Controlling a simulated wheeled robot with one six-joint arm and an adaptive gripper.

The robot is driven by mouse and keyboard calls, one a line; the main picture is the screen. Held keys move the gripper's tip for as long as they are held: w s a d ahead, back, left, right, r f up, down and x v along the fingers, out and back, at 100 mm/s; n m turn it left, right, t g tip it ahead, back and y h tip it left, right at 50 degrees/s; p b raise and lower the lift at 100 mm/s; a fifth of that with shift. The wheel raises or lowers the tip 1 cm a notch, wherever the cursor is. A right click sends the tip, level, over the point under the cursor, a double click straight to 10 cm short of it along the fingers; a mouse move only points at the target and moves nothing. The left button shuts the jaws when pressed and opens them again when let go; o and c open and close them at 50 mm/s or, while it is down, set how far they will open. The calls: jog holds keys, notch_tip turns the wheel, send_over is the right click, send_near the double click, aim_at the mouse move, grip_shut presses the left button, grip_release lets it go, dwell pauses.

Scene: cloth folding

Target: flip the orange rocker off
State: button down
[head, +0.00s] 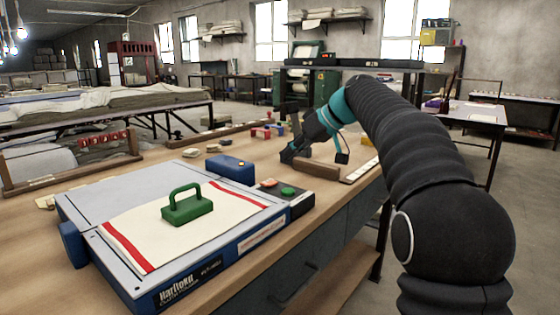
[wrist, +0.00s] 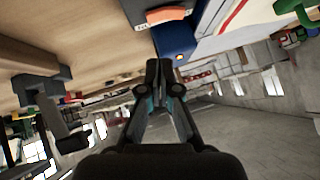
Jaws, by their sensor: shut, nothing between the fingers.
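The orange rocker (head: 268,183) sits on a dark control panel (head: 300,205) at the right side of the folding machine. It also shows at the top of the wrist view (wrist: 168,14). Which way it is tilted is too small to tell. My gripper (head: 288,153) is shut and empty, above the bench beyond the panel. In the wrist view my shut fingertips (wrist: 158,66) are apart from the rocker.
A green button (head: 288,192) lies beside the rocker. A blue box (head: 230,168) with a yellow knob stands behind the panel. A green handled weight (head: 187,208) rests on the white, red-striped cloth (head: 140,225). A wooden block (head: 316,171) lies near my gripper.

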jog(key=v, duration=0.6)
jog(key=shift+d+r, duration=0.25)
jog(key=shift+d, duration=0.05)
jog(key=shift+a+f, duration=0.1)
jog(key=shift+s+a+r+g+b, duration=0.3)
jog(key=shift+a+b, duration=0.3)
jog(key=shift+b, duration=0.75)
jog(key=b, duration=0.2)
send_over(269, 183)
jog(key=d, duration=0.2)
notch_tip(269, 183, down, 7)
jog(key=shift+s+a+r, duration=0.1)
jog(key=shift+s+a, duration=0.05)
jog(key=f, duration=0.1)
jog(key=b, duration=0.1)
jog(key=f, duration=0.1)
jog(key=shift+s+a+f, duration=0.35)
jog(key=shift+f, duration=0.05)
jog(key=shift+s+a+f+b, duration=0.15)
jog(key=shift+f+b, duration=0.15)
jog(key=shift+f, duration=0.15)
